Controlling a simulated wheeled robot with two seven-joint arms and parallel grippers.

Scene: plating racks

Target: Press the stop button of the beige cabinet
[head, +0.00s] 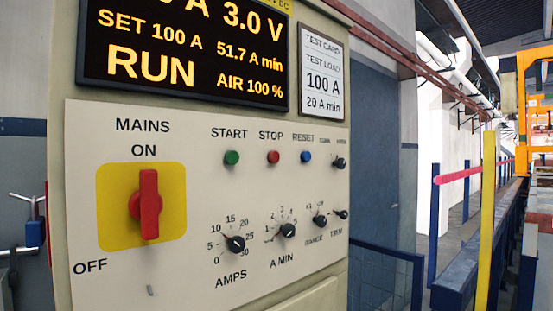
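The beige cabinet (90,285) fills the left and middle of the head view, its panel facing me at an angle. The stop button (273,157) is a small red round button under the label STOP. A green start button (231,158) is to its left and a blue reset button (306,157) to its right. The display (185,50) above reads RUN, SET 100 A, 3.0 V, 51.7 A min and AIR 100 %. Neither of my grippers is in view.
A red mains switch (149,204) on a yellow plate stands upright towards ON. Several black knobs (236,244) sit below and right of the buttons. A test card (322,75) hangs beside the display. A blue padlock (34,232) is at far left, a yellow post (487,220) at right.

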